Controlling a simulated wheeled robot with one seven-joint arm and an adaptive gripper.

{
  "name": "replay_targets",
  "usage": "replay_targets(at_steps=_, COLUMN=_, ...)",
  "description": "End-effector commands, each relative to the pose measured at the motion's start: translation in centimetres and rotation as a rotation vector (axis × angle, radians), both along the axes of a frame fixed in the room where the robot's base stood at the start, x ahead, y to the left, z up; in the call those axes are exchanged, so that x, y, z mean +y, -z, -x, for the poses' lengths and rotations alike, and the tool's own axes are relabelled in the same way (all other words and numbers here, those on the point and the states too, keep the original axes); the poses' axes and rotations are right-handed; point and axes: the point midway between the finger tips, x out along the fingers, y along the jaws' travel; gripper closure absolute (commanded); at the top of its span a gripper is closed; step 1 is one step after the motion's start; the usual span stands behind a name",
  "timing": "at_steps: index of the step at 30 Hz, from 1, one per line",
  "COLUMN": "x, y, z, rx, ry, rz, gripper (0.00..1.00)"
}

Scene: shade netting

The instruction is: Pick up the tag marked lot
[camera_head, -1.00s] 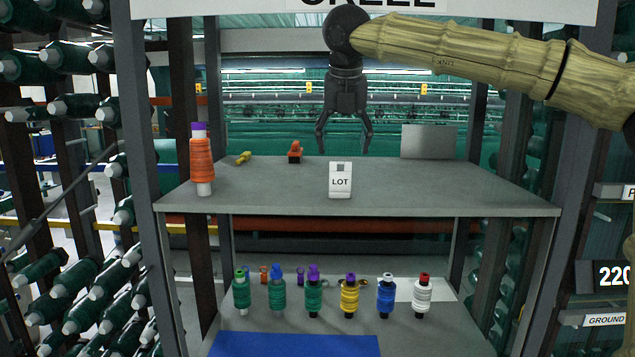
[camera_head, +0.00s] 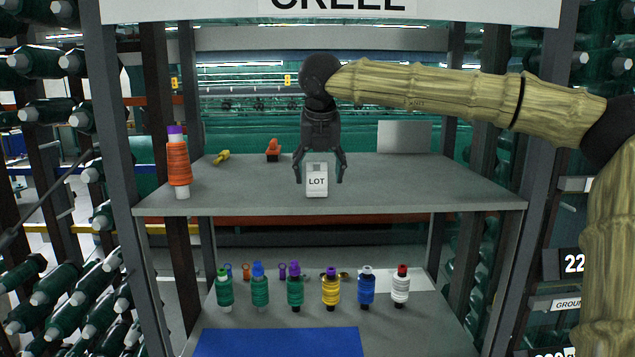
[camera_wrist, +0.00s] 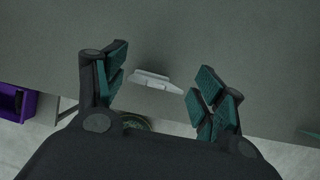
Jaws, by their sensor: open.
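The white tag marked LOT (camera_head: 317,182) stands upright near the front edge of the upper grey shelf (camera_head: 420,190). In the wrist view the tag (camera_wrist: 152,80) shows from above as a thin pale piece between the fingers, nearer the left one. My gripper (camera_head: 319,180) is open, pointing down, with its fingers on either side of the tag in the head view. The wrist view also shows my gripper (camera_wrist: 157,82) with a gap between each finger and the tag. I cannot tell whether the fingertips are level with the tag.
An orange spool (camera_head: 178,163) stands at the shelf's left end. A yellow object (camera_head: 221,157), an orange object (camera_head: 273,150) and a grey panel (camera_head: 404,137) are farther back. Several thread spools (camera_head: 330,289) and a blue mat (camera_head: 280,342) are on the lower shelf. The upper shelf's right side is clear.

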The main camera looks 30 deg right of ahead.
Motion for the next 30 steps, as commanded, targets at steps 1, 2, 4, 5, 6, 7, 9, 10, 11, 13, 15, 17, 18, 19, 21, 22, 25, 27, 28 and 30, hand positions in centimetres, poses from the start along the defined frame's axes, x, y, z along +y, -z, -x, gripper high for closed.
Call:
replay_targets(at_steps=1, x=-0.1, y=0.7, z=-0.3, rx=0.006, ry=-0.001, rz=0.0, gripper=0.3)
replay_targets(at_steps=2, x=-0.2, y=1.0, z=-0.5, rx=0.005, ry=-0.002, rz=0.001, gripper=0.3)
replay_targets(at_steps=4, x=-0.2, y=1.7, z=-0.8, rx=0.004, ry=-0.003, rz=0.001, gripper=0.3)
replay_targets(at_steps=5, x=-0.2, y=2.0, z=-0.9, rx=0.005, ry=-0.003, rz=0.0, gripper=0.3)
replay_targets(at_steps=6, x=-0.3, y=2.2, z=-0.9, rx=0.005, ry=-0.003, rz=0.0, gripper=0.3)
replay_targets(at_steps=7, x=-0.3, y=2.3, z=-1.0, rx=0.004, ry=-0.003, rz=0.001, gripper=0.3)
replay_targets(at_steps=9, x=-0.3, y=2.3, z=-1.0, rx=0.003, ry=-0.002, rz=0.001, gripper=0.3)
replay_targets(at_steps=10, x=-0.3, y=2.3, z=-1.0, rx=0.003, ry=-0.002, rz=0.001, gripper=0.3)
replay_targets(at_steps=11, x=-0.3, y=2.3, z=-0.9, rx=0.003, ry=-0.002, rz=0.001, gripper=0.3)
replay_targets(at_steps=13, x=-0.4, y=2.3, z=-0.9, rx=0.003, ry=-0.001, rz=0.0, gripper=0.34)
replay_targets(at_steps=15, x=-0.4, y=2.2, z=-0.9, rx=0.003, ry=-0.001, rz=0.0, gripper=0.47)
replay_targets(at_steps=17, x=-0.4, y=2.2, z=-0.9, rx=0.003, ry=-0.001, rz=0.0, gripper=0.58)
replay_targets(at_steps=18, x=-0.3, y=2.3, z=-0.9, rx=0.003, ry=-0.002, rz=0.001, gripper=0.65)
replay_targets(at_steps=19, x=-0.3, y=2.3, z=-0.9, rx=0.003, ry=-0.002, rz=0.001, gripper=0.69)
replay_targets(at_steps=21, x=-0.3, y=2.3, z=-1.0, rx=0.003, ry=-0.002, rz=0.001, gripper=0.69)
replay_targets(at_steps=22, x=-0.3, y=2.3, z=-1.0, rx=0.003, ry=-0.002, rz=0.001, gripper=0.69)
replay_targets(at_steps=25, x=-0.3, y=2.3, z=-1.0, rx=0.004, ry=-0.002, rz=0.0, gripper=0.68)
replay_targets(at_steps=27, x=-0.3, y=2.3, z=-0.9, rx=0.004, ry=-0.002, rz=0.001, gripper=0.68)
replay_targets(at_steps=28, x=-0.3, y=2.3, z=-0.9, rx=0.004, ry=-0.002, rz=0.001, gripper=0.68)
replay_targets(at_steps=30, x=-0.3, y=2.2, z=-0.9, rx=0.004, ry=-0.002, rz=0.001, gripper=0.68)
